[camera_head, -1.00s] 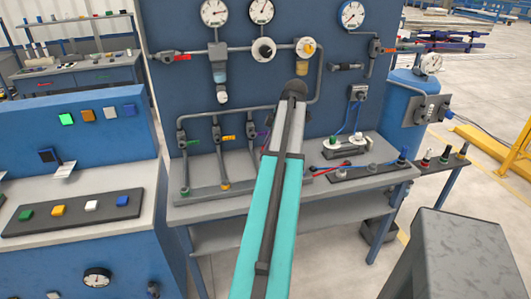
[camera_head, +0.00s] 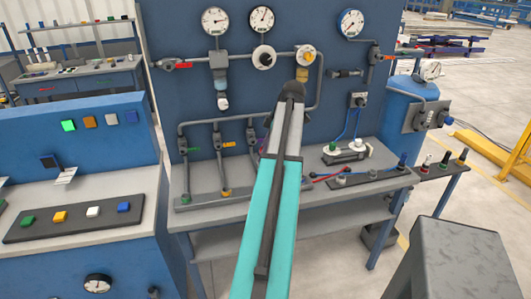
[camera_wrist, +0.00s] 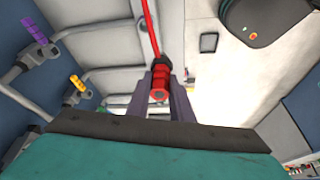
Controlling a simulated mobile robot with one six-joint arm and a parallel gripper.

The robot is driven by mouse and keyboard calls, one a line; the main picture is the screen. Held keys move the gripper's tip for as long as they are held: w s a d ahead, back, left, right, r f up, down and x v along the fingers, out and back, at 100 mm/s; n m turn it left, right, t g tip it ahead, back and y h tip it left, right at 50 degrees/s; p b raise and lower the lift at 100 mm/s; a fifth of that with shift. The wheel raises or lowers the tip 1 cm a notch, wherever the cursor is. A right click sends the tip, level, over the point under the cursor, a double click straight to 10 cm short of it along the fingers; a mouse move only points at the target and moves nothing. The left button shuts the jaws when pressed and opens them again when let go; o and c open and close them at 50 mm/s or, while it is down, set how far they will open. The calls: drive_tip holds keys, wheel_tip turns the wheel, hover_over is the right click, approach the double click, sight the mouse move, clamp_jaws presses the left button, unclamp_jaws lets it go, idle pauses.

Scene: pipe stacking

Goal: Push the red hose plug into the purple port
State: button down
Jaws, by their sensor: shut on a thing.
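The red hose plug (camera_wrist: 160,82) sits between the two fingers of my gripper (camera_wrist: 161,98) in the wrist view. The gripper is shut on it, and its red hose (camera_wrist: 150,25) runs up and away from the fingers. A purple valve handle (camera_wrist: 38,36) is on a pipe at the upper left of the wrist view, apart from the plug. I cannot make out the purple port's opening in either view. In the head view my arm covers the gripper and the plug.
A yellow valve handle (camera_wrist: 77,84) sits on a neighbouring pipe. In the head view, pipes with green (camera_head: 194,150) and orange (camera_head: 229,144) handles rise from the workbench (camera_head: 220,213). A dark rail with fittings (camera_head: 370,176) lies on the bench's right.

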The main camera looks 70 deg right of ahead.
drive_tip(key=w+a+m, duration=0.1)
drive_tip(key=w+a, duration=1.1)
drive_tip(key=w, duration=0.4)
drive_tip(key=w+a+m, duration=0.1)
drive_tip(key=w+a, duration=1.2)
drive_tip(key=w, duration=0.3)
drive_tip(key=w+a, duration=0.3)
drive_tip(key=a, duration=0.9)
drive_tip(key=w+a+r+m+h, duration=0.1)
drive_tip(key=w+a, duration=0.3)
drive_tip(key=a, duration=0.9)
drive_tip(key=w+a+r+m, duration=0.1)
drive_tip(key=w+a, duration=0.3)
drive_tip(key=a, duration=0.9)
drive_tip(key=shift+a+h, duration=0.15)
drive_tip(key=shift+h, duration=0.15)
